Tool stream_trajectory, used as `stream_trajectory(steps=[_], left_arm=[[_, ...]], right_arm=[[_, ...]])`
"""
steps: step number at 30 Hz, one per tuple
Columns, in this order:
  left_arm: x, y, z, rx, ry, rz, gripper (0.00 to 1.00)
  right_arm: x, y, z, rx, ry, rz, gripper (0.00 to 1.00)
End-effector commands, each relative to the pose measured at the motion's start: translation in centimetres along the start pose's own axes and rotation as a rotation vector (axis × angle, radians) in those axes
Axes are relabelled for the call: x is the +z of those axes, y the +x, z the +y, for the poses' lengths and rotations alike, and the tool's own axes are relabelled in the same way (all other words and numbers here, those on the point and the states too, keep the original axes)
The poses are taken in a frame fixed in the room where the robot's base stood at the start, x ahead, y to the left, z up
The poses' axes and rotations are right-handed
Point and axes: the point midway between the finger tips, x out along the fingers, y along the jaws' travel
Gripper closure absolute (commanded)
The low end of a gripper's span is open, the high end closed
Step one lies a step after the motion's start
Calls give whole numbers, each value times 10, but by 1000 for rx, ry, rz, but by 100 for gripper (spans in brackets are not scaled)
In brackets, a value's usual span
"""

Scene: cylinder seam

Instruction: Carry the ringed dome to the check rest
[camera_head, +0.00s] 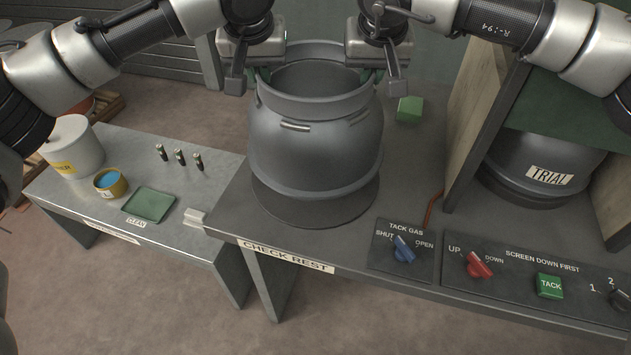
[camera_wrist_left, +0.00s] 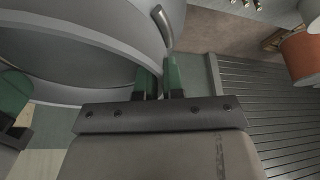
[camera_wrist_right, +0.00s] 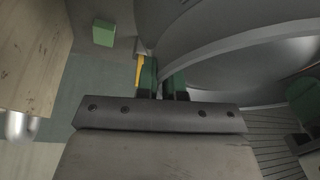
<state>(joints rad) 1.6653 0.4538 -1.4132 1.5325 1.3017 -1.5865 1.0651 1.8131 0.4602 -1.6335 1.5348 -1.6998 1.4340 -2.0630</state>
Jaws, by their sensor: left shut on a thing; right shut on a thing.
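The ringed dome (camera_head: 315,150) is a grey, open-topped vessel with a ring collar (camera_head: 315,105) and small handles. It is upright over the dark round pad of the check rest (camera_head: 290,215); I cannot tell whether it touches the pad. My left gripper (camera_head: 263,75) is shut on the collar's left side, and its green fingers pinch the rim in the left wrist view (camera_wrist_left: 160,78). My right gripper (camera_head: 372,76) is shut on the right side, and its fingers also show in the right wrist view (camera_wrist_right: 162,78). The dome hides part of the pad.
A trial vessel (camera_head: 530,160) sits in a screened bay at the right, behind a wooden wall (camera_head: 480,110). A green block (camera_head: 410,108) lies right of the dome. Control panels (camera_head: 403,250) line the front edge. A side bench at the left holds a white pot (camera_head: 73,147) and a green tray (camera_head: 150,204).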

Motion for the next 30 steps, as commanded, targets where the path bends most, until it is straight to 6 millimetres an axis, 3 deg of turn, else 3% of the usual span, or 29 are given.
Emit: stream_trajectory(steps=[30], left_arm=[[6,20,-4,-6,-9,4,100]], right_arm=[[8,19,1,1,0,3,100]])
